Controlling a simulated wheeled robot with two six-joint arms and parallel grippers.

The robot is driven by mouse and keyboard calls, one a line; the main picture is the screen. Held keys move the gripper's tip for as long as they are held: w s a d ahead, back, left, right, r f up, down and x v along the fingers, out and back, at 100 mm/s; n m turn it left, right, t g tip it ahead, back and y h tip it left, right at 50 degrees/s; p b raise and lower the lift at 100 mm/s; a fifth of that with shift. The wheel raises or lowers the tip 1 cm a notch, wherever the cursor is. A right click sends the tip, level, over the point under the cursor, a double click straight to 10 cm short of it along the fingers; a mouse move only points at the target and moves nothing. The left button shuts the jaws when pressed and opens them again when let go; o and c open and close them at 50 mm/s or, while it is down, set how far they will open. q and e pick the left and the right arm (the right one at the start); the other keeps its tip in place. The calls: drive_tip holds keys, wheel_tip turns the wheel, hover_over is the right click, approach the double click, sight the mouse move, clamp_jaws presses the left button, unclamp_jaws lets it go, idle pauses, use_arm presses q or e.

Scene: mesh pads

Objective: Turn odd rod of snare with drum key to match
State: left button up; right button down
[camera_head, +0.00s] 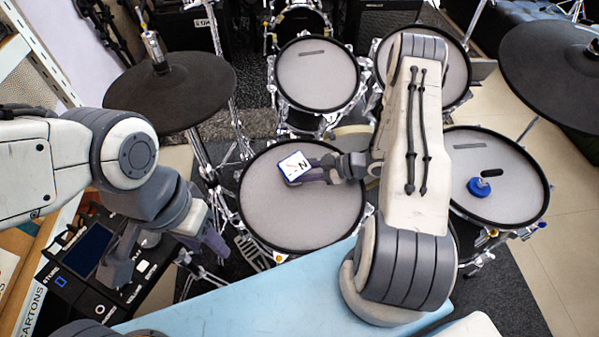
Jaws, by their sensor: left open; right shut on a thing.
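A drum (300,218) with a pale head and black rim stands in the middle; it may be the snare. My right gripper (312,169) reaches over its upper half from the right, shut on a small white-topped block (293,166) with blue edges and dark marks. I cannot tell whether the block touches the head. A blue round piece with a silver top (478,187) sits on the right-hand drum (490,160); I cannot tell whether it is the drum key. The tension rods are too small to compare. My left gripper (165,255) is open and empty at lower left, beside the middle drum.
Two toms (318,85) (455,80) stand behind. A dark cymbal (185,100) is at upper left, another (560,75) at upper right. A light blue surface (270,305) fills the front. A black drum module (85,280) lies at lower left, near my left gripper.

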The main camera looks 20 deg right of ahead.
drive_tip(key=c, duration=0.5)
unclamp_jaws()
drive_tip(key=v, duration=0.5)
drive_tip(key=shift+d+r, duration=0.1)
drive_tip(key=shift+r, duration=0.05)
hover_over(355, 187)
